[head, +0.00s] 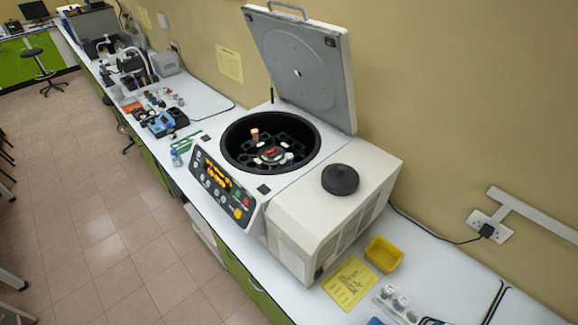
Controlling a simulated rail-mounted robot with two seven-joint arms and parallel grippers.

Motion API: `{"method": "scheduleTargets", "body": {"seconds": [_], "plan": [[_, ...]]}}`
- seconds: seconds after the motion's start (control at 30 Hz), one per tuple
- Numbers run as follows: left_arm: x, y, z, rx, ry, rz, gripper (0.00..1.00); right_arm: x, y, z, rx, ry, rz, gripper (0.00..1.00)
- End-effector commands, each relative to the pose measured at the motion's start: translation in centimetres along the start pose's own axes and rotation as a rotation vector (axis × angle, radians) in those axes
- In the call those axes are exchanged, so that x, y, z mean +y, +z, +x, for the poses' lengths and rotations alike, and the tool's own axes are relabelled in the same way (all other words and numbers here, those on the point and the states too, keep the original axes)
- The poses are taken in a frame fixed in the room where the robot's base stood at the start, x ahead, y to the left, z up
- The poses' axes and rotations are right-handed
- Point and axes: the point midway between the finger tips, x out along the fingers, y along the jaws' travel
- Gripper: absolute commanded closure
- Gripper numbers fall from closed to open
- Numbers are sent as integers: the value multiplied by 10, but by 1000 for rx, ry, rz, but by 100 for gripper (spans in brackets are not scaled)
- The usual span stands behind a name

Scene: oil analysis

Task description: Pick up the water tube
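No tube can be told for sure as the water tube at this size. An open centrifuge (285,200) stands on the bench with its lid (300,65) raised. In its dark rotor bowl, a tube with an orange-brown cap (254,134) stands up at the back left. A small whitish cap (289,156) shows at the right of the rotor, around a red-marked hub (270,152). A white rack (396,304) with several grey-capped tubes is at the bottom right, partly cut off by the frame edge. Neither of my grippers is in view.
A yellow tray (384,254) and a yellow sheet (349,283) lie right of the centrifuge. A black round lid (340,179) rests on its top. A small bottle (176,158) stands at its left. Other lab items crowd the bench (205,100) farther back.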

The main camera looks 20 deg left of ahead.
Motion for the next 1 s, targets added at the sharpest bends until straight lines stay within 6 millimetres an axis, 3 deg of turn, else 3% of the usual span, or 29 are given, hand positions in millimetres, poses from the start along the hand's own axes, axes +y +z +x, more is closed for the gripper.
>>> {"method": "scheduleTargets", "body": {"seconds": [0.4, 1.0], "plan": [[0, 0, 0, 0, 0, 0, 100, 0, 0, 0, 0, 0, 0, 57], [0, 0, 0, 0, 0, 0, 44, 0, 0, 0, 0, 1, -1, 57]]}}
